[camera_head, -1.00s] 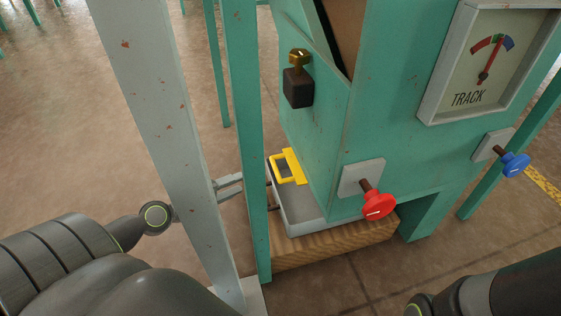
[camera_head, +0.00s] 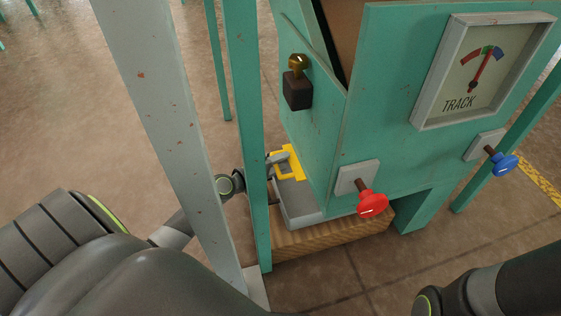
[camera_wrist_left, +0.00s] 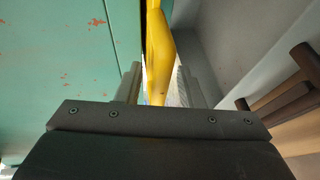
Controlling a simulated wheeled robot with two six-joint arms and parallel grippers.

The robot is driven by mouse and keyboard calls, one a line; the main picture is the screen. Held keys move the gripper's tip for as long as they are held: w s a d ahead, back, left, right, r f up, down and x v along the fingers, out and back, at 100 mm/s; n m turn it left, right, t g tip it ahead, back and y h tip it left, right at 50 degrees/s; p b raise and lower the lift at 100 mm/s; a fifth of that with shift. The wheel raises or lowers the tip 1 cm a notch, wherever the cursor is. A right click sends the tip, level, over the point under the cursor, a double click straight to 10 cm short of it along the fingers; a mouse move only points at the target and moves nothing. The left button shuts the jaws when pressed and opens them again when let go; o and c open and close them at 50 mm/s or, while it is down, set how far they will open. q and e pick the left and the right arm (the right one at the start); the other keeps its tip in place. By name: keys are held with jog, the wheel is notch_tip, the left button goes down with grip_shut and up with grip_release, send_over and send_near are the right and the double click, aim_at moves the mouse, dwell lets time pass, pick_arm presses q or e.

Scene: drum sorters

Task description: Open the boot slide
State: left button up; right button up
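The boot slide shows as a yellow handle (camera_head: 291,163) low on the side of the green drum sorter (camera_head: 400,150), just above a grey tray (camera_head: 300,208). My left gripper (camera_head: 284,162) reaches past the posts to the handle. In the left wrist view, the yellow handle (camera_wrist_left: 159,50) stands between the two fingers of my left gripper (camera_wrist_left: 160,88). The fingers are apart, with a narrow gap on the handle's left; contact on its right is unclear. My right arm shows at the lower right of the head view, but its gripper is out of view.
A grey post (camera_head: 160,110) and a green post (camera_head: 242,130) stand close to my left arm. A red knob (camera_head: 372,204), a blue knob (camera_head: 503,163) and a brass-topped dark block (camera_head: 298,88) stick out from the sorter. A wooden block (camera_head: 330,238) lies below.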

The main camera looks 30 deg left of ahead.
pick_arm(q)
jog(key=shift+w+d, duration=0.1)
jog(key=shift+w, duration=0.15)
grip_shut()
jog(key=s+a, duration=0.1)
jog(key=s+a+b, duration=0.1)
jog(key=s, duration=0.1)
jog(key=shift+a+f+b, duration=0.2)
jog(key=shift+a+b, duration=0.05)
jog(key=shift+b, duration=0.05)
jog(key=shift+c, duration=0.3)
grip_release()
jog(key=shift+o, duration=0.3)
